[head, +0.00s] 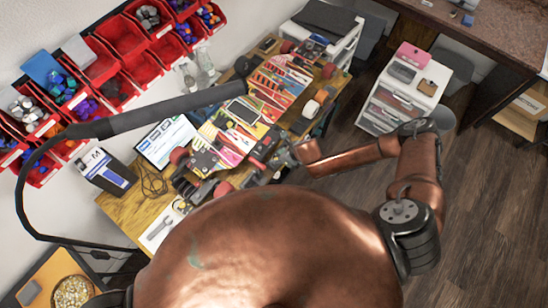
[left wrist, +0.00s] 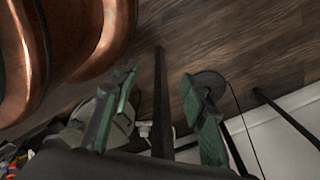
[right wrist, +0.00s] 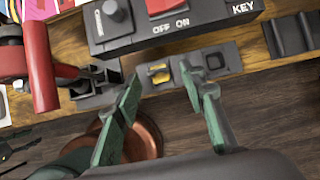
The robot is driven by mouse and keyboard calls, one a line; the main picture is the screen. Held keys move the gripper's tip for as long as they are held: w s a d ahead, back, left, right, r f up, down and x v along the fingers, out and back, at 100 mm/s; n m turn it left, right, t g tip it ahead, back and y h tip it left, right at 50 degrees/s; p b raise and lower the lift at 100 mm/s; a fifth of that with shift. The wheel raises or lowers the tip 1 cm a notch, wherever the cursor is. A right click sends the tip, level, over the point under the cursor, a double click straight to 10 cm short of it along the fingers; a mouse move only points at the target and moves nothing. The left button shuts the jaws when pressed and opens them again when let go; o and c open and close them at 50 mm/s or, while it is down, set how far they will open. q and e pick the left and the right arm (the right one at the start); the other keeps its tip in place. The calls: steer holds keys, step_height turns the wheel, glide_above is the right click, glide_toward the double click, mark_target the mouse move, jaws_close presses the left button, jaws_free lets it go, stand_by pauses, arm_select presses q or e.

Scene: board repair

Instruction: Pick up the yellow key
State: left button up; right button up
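The yellow key (right wrist: 160,73) is small and sits in a dark holder at the edge of the wooden bench in the right wrist view. My right gripper (right wrist: 160,76) is open, with its green fingers apart on either side of the key in that view; no contact shows. In the head view my right gripper (head: 284,155) is at the bench's near edge, where I cannot make out the key. My left gripper (left wrist: 157,78) is open and empty over the floor in the left wrist view, away from the bench.
A dark switch box (right wrist: 190,24) marked OFF, ON and KEY stands just beyond the key. A red-handled tool (right wrist: 40,65) is left of it. More dark holders (right wrist: 215,60) line the bench edge on the right.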

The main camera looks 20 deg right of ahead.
steer(key=shift+x, duration=1.1)
steer(key=shift+f, duration=0.1)
steer(key=shift+s, duration=0.1)
steer(key=c, duration=0.6)
steer(key=shift+c, duration=1.4)
arm_select(q)
steer(key=shift+w+r, duration=0.1)
steer(key=shift+w, duration=0.8)
arm_select(e)
jaws_close()
